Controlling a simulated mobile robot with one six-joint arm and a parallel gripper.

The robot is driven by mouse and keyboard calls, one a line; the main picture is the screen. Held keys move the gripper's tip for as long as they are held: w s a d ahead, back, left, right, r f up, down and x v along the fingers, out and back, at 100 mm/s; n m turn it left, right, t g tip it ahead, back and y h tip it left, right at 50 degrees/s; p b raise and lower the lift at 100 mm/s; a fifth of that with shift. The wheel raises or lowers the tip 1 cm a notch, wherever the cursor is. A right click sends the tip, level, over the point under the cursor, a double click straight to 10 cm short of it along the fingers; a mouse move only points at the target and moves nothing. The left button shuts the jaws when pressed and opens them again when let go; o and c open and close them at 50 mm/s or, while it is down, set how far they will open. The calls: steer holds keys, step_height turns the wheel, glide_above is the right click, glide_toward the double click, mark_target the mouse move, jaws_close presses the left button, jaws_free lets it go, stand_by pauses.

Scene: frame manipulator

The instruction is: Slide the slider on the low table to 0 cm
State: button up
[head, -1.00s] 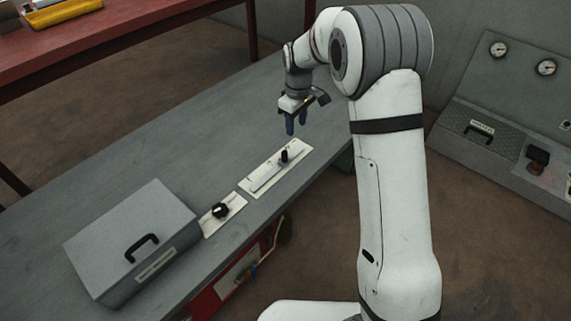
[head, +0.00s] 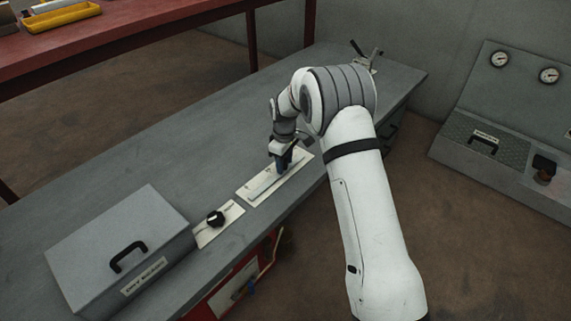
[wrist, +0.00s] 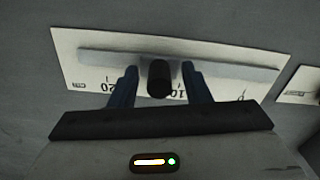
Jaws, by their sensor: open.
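The slider's pale plate (head: 249,195) lies on the low table (head: 160,155) in the head view. In the wrist view the plate (wrist: 72,62) carries a long grey slot and the marks 20, 10 and 0 from left to right. The black slider knob (wrist: 159,79) stands just left of the 10 mark there. My gripper (wrist: 159,69) is open, with one blue finger on each side of the knob and visible gaps between. In the head view my gripper (head: 282,164) is down at the plate and hides the knob.
A second plate with a black rotary knob (head: 215,218) sits next to the slider plate. A grey lidded box (head: 120,245) with a black handle stands at the table's left end. A lever (head: 368,52) rises at the far end. The table behind the slider is clear.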

steer(key=shift+c, duration=0.4)
jaws_close()
